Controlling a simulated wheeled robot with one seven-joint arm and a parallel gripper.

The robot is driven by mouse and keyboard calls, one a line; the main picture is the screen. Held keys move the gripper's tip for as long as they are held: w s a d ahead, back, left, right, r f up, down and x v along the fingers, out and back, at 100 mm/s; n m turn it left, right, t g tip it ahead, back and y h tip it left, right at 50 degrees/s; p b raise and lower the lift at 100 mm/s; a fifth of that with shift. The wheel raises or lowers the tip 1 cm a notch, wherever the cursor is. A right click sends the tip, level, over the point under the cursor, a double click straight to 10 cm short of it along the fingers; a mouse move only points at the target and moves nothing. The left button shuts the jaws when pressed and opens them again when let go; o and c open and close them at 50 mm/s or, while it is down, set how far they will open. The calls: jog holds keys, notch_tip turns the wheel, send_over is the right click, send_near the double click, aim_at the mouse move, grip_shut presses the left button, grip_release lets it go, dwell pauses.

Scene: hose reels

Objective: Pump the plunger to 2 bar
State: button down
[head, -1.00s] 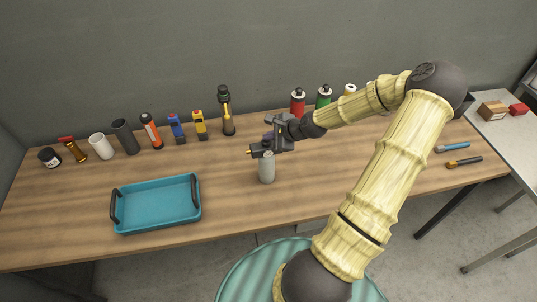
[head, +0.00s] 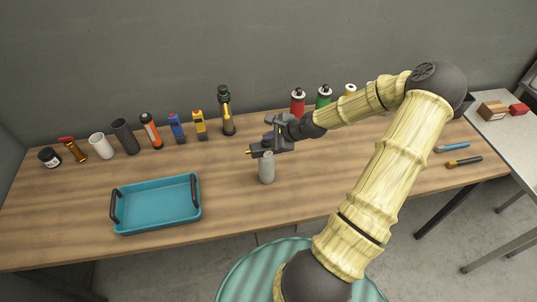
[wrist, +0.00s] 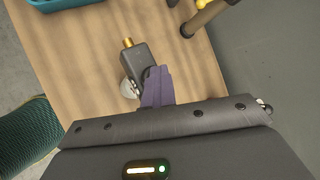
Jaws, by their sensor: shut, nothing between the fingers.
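The pump bottle is a light grey cylinder (head: 266,170) standing upright on the wooden table. Its dark head with a brass nozzle (head: 250,152) points left. My gripper (head: 270,143) is shut at the top of the bottle, with nothing visible between the fingers. In the wrist view my purple-grey fingers (wrist: 156,88) are together at the dark head (wrist: 136,62), and the brass nozzle (wrist: 128,42) shows beyond. I cannot tell whether the fingers touch the plunger, which is hidden. No pressure reading is legible.
A teal tray (head: 120,225) lies left of the bottle. Several tools and containers line the back, including a tall black and yellow torch-like item (head: 227,112). Red (head: 297,103) and green (head: 323,97) canisters stand behind my forearm. The table around the bottle is clear.

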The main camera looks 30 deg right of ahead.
jog(key=shift+s+f, duration=0.3)
jog(key=shift+f, duration=0.25)
jog(key=shift+s+a+f, duration=0.1)
jog(key=shift+s+f, duration=0.05)
jog(key=shift+f, duration=0.2)
jog(key=r+p, duration=0.3)
jog(key=shift+w, duration=0.4)
jog(key=shift+w+d+r+p, duration=0.1)
jog(key=shift+d+r+p, duration=0.05)
jog(key=shift+r+p, duration=0.7)
jog(key=shift+d+r+p, duration=0.1)
jog(key=shift+r+p, duration=0.6)
jog(key=shift+r, duration=0.15)
jog(key=shift+w, duration=0.1)
jog(key=shift+a, duration=0.1)
